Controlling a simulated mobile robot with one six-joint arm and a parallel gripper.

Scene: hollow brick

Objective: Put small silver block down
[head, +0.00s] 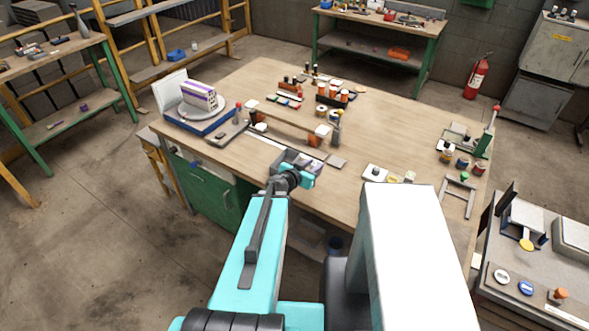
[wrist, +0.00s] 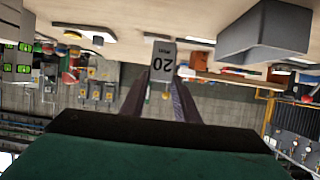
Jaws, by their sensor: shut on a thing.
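The small silver block (wrist: 163,60) shows in the wrist view as a grey block marked "20", the number upside down in the picture. It sits at the tips of the two dark fingers of my gripper (wrist: 161,84), which is shut on it. In the head view my arm reaches to the near edge of the wooden workbench (head: 235,92), beside a grey open tray (head: 291,156). The fingers and the block cannot be made out there behind my wrist. Whether the block touches the bench I cannot tell.
A blue scale (head: 196,118) carrying a striped box (head: 200,95) stands at the left. Several bottles and small weights crowd the middle of the bench. The bench's right centre is clear.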

